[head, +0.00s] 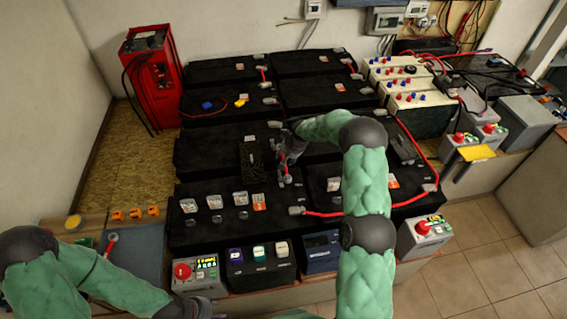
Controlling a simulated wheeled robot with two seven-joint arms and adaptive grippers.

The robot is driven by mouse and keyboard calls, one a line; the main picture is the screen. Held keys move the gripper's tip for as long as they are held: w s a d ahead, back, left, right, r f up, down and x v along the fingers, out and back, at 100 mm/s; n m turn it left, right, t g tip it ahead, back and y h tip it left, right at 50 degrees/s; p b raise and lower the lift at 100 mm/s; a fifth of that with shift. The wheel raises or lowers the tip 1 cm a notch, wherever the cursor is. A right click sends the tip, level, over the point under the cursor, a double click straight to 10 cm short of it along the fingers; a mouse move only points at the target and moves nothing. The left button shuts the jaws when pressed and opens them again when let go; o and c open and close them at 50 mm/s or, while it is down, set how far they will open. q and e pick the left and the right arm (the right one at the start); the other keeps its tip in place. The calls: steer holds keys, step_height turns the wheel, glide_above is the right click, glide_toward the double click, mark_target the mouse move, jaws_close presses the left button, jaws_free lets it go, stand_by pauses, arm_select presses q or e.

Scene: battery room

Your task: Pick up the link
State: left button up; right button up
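A short red link with grey ends (111,244) lies on the blue-grey surface at the lower left, beside my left forearm. My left gripper (200,308) is at the bottom edge, mostly cut off and dark. I cannot tell whether it is open or shut. My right arm reaches up over the batteries and bends left. My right gripper (287,158) points down over the middle of the battery bank. A small red and grey piece (284,178), like another link, is just below its fingers. I cannot tell whether they touch it, and the fingers blend into the black battery tops.
Black batteries (220,137) fill the middle in rows, with red cables between some. A red charger (152,70) stands at the back left. Grey boxes with red knobs (195,275) stand along the front. Orange pieces (135,213) sit at the left. Beige blocks (405,85) stand at the right.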

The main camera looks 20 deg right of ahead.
steer(key=shift+x, duration=1.25)
steer(key=shift+s, duration=0.1)
jaws_close()
steer(key=shift+r, duration=0.15)
steer(key=shift+r, duration=0.2)
step_height(320, 180, up, 3)
steer(key=shift+r+p, duration=0.1)
steer(key=shift+p, duration=0.5)
steer(key=s+r, duration=0.2)
steer(key=s+a+r+p, duration=0.1)
steer(key=s+r, duration=0.1)
steer(key=r, duration=0.1)
steer(key=shift+a+p, duration=0.15)
steer(key=shift+p, duration=0.15)
steer(key=s+a+r, duration=0.3)
steer(key=s+r, duration=0.1)
steer(key=s, duration=0.5)
steer(key=shift+p, duration=0.35)
